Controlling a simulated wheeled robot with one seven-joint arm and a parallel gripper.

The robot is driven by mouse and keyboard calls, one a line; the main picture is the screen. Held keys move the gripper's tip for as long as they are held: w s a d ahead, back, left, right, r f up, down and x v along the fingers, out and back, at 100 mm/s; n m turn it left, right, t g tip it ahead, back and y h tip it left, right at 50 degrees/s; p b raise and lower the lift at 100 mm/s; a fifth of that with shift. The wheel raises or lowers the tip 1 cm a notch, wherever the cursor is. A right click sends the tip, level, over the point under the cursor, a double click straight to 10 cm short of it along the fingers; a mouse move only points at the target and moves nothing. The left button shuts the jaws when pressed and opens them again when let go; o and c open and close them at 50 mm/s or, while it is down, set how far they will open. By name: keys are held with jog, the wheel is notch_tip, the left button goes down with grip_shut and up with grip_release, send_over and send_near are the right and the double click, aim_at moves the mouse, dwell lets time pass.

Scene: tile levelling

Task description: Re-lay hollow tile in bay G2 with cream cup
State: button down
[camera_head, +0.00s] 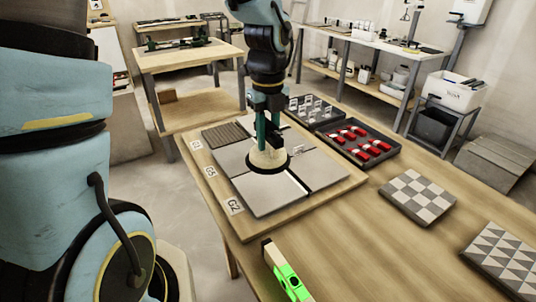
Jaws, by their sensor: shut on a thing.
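The cream cup (267,157), a cone with a wide black rim, is upright over the grey tiles on the wooden board (345,190). My gripper (268,140) points straight down and is shut on the cup's upper part. The plain grey tile (268,192) beside the G2 label (235,206) lies in the front row. The cup's rim covers part of its back edge. I cannot tell whether the rim touches the tile or hangs just above it.
A tray of red pieces (333,135) and a tray of grey pieces (291,106) stand behind the board. Two patterned tiles, a checked one (418,196) and a triangle one (505,260), lie right. A green level (288,278) lies at the front. The table between them is clear.

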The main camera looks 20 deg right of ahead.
notch_tip(320, 180, up, 3)
jog(key=shift+f+p, duration=0.1)
jog(key=shift+p, duration=0.65)
notch_tip(320, 180, up, 6)
jog(key=p, duration=0.6)
jog(key=shift+f, duration=0.2)
